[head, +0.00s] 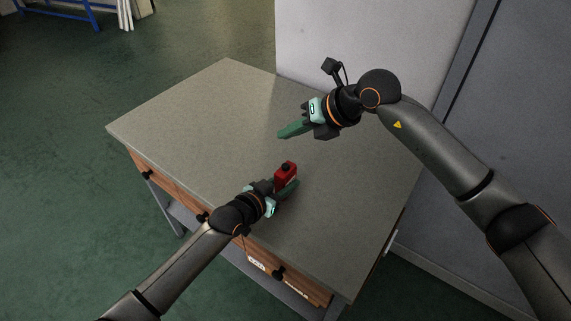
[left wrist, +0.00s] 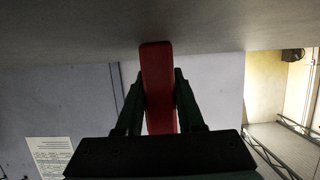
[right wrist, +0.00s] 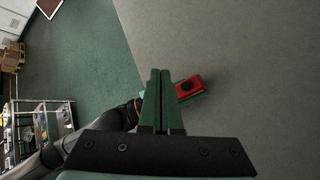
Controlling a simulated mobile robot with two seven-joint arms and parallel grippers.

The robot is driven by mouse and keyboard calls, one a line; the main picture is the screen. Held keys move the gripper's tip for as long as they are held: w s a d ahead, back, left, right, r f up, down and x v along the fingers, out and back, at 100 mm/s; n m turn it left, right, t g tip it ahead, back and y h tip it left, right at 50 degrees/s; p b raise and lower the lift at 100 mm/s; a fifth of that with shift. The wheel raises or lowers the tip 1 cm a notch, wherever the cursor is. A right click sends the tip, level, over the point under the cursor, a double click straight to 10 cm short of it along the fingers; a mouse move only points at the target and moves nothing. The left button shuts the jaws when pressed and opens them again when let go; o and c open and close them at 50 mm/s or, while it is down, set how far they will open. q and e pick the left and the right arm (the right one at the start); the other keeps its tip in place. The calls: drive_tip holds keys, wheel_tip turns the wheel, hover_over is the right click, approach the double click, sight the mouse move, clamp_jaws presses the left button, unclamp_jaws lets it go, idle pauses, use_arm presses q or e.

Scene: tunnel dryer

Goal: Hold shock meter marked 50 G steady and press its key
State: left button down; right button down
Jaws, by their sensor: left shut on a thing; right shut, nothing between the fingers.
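The shock meter (head: 286,170) is a small red block with a dark round key (head: 287,164) on its top. My left gripper (head: 284,184) is shut on it near the front of the table. In the left wrist view the red meter (left wrist: 158,85) stands between the two fingers. In the right wrist view the meter (right wrist: 189,88) lies just right of my right fingertips, its dark key (right wrist: 186,86) facing the camera. My right gripper (head: 281,135) is shut and empty, above and beyond the meter, apart from it. The 50 G marking cannot be read.
The grey table top (head: 210,110) is otherwise clear. Wooden drawers with dark knobs (head: 278,273) run along its front. A light wall panel (head: 360,40) stands at the back edge. A shelf with goods (right wrist: 35,122) shows in the right wrist view.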

hover_over(289, 172)
drive_tip(key=shift+w+f, duration=0.1)
drive_tip(key=shift+f, duration=3.35)
drive_tip(key=shift+f, duration=0.4)
drive_tip(key=shift+f, duration=0.65)
drive_tip(key=shift+r, duration=1)
drive_tip(key=shift+r, duration=0.15)
drive_tip(key=shift+r, duration=2.4)
